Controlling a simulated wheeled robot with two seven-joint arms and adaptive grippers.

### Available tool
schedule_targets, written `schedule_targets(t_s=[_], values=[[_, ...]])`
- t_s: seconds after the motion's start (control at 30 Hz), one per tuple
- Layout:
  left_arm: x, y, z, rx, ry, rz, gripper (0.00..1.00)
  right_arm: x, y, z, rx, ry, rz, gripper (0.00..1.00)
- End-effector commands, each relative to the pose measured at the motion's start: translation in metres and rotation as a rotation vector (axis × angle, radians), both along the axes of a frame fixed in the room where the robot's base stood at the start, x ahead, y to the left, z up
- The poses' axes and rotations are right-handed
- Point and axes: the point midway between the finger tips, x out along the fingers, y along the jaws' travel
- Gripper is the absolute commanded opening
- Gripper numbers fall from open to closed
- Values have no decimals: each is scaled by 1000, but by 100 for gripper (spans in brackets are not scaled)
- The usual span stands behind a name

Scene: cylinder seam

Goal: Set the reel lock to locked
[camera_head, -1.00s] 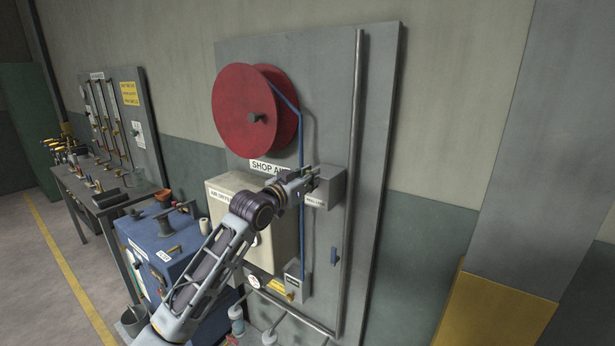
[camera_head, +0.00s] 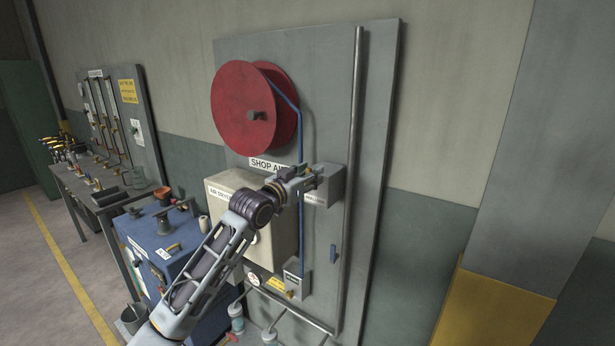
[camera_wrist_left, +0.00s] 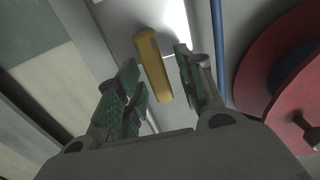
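The reel lock is a small grey box (camera_head: 331,186) on the wall panel, below and right of the red reel, with a small white label under it. In the left wrist view a yellow lever (camera_wrist_left: 153,64) stands out between my fingers. My left gripper (camera_head: 312,178) is at the front of the box; it also shows in the left wrist view (camera_wrist_left: 157,68). Its two green-padded fingers are apart, one on each side of the lever, with a visible gap. Contact cannot be made out. The lock's markings are too small to read. My right gripper is out of view.
The red reel (camera_head: 254,107) is above, with a blue hose (camera_head: 302,236) running down the panel. A vertical pipe (camera_head: 352,150) is right of the box. A cream cabinet (camera_head: 222,200) is behind my left arm. A blue cabinet (camera_head: 165,252) and workbench (camera_head: 103,200) stand left.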

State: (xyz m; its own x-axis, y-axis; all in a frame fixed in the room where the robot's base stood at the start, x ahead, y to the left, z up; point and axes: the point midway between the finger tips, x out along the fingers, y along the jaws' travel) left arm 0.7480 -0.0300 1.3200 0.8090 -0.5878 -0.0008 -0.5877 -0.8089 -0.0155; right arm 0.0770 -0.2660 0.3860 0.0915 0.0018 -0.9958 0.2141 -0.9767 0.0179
Motion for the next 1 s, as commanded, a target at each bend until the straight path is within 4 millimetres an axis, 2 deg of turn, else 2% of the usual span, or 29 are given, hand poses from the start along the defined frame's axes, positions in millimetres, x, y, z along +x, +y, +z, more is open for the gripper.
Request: schedule_targets(t_s=[0.37,1.0], values=[[-9,7,0,-1,0,0,38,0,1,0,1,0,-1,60],[-59,44,0,1,-1,1,38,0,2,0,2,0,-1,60]])
